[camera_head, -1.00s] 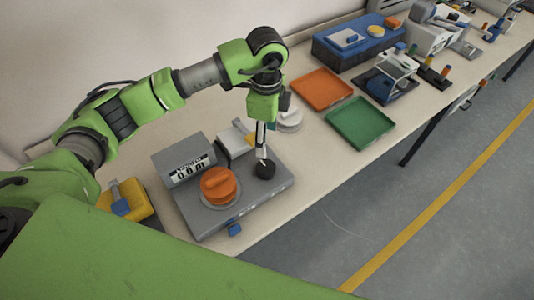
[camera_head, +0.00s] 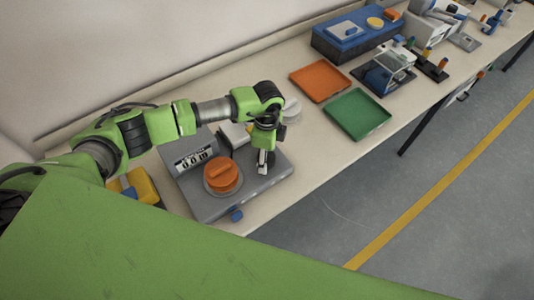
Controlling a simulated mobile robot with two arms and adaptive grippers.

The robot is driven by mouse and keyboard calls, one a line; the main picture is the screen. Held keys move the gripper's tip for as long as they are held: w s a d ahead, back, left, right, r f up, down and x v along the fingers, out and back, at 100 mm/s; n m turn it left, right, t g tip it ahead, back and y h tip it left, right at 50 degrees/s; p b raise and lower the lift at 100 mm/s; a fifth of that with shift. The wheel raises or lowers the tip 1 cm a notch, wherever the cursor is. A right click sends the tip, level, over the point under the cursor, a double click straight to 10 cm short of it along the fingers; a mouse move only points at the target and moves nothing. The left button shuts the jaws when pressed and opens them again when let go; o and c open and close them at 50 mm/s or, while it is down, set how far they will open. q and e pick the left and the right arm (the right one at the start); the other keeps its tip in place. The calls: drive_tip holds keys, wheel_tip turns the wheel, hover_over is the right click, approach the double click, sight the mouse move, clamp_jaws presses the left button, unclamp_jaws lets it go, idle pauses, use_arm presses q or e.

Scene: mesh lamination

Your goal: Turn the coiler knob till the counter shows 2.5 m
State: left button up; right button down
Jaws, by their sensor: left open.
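The coiler is a grey machine (camera_head: 205,207) on the bench, left of centre. Its counter (camera_head: 195,160) is a small display that appears to read 0.0 m. A round orange knob or spool (camera_head: 222,176) with a raised bar sits on its top. My left gripper (camera_head: 263,168) is open and points down over the right part of the coiler, to the right of the orange part. It covers the small black knob there, so I cannot tell whether the fingers touch it. My right gripper is not in view.
A yellow and blue item (camera_head: 142,186) stands left of the coiler. An orange tray (camera_head: 320,80) and a green tray (camera_head: 357,115) lie farther along the bench, with a blue box (camera_head: 357,38) behind. The bench's front edge is close to the coiler.

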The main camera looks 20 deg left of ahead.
use_arm(q)
drive_tip(key=shift+c, duration=1.4)
drive_tip(key=c, duration=0.8)
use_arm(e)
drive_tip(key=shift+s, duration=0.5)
use_arm(q)
drive_tip(key=shift+m, duration=0.3)
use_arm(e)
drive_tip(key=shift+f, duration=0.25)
